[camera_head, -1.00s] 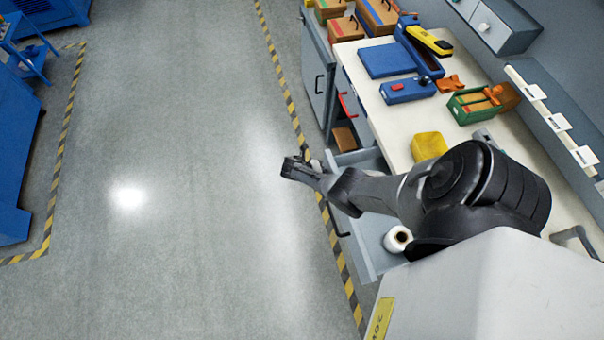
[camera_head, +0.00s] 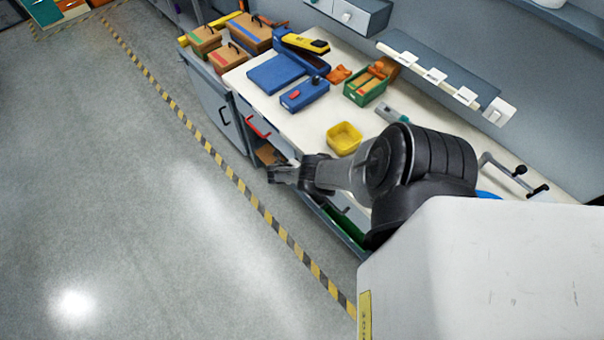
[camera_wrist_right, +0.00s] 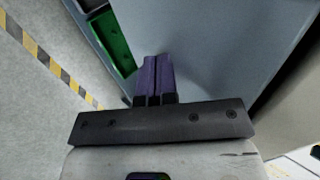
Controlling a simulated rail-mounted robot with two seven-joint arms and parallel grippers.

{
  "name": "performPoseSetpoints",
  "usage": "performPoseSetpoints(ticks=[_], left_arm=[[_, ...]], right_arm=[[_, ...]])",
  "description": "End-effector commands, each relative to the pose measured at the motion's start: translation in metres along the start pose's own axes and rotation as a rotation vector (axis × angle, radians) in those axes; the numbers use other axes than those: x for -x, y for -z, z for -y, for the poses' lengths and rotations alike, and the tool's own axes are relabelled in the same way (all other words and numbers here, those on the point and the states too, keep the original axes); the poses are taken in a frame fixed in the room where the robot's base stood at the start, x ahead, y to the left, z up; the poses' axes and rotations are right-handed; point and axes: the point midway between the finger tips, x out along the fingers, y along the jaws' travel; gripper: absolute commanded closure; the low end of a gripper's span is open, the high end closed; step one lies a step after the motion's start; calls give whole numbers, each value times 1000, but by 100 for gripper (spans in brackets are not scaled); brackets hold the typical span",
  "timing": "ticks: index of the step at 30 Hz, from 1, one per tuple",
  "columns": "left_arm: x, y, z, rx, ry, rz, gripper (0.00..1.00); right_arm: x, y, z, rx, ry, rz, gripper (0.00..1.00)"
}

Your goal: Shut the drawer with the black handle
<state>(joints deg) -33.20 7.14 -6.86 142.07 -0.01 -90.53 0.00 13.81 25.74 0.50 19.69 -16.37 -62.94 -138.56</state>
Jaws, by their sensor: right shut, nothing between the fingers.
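An open grey drawer (camera_head: 338,222) shows below the worktop in the head view, partly behind my right arm, with a green item (camera_head: 350,231) inside. Its handle cannot be made out now. In the right wrist view a green item (camera_wrist_right: 110,38) lies at the upper left beside a broad blue-grey surface. My right gripper (camera_head: 272,174) is beside the cabinet front, by the far end of this drawer. Its purple fingers (camera_wrist_right: 157,75) are together and empty; whether they touch the drawer cannot be told. My left gripper is not in view.
A red handle (camera_head: 258,127) and a black handle (camera_head: 223,115) on a cabinet door are farther left. The worktop (camera_head: 300,132) holds a yellow bin (camera_head: 344,138), blue boxes and a green crate (camera_head: 370,85). The floor in front is clear beyond the striped line.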

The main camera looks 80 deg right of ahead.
Motion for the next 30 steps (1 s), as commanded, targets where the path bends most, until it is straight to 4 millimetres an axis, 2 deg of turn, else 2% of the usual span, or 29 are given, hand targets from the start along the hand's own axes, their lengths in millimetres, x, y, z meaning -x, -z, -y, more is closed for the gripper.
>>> performPoseSetpoints(ticks=[20,26,29,30], left_arm=[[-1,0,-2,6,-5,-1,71],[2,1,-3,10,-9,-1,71],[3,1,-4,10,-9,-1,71],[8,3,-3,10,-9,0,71]], right_arm=[[-1,-4,1,10,3,10,100],[13,-2,-12,7,-1,5,100],[26,0,-25,2,-7,2,100],[35,0,-25,0,-7,2,100]])
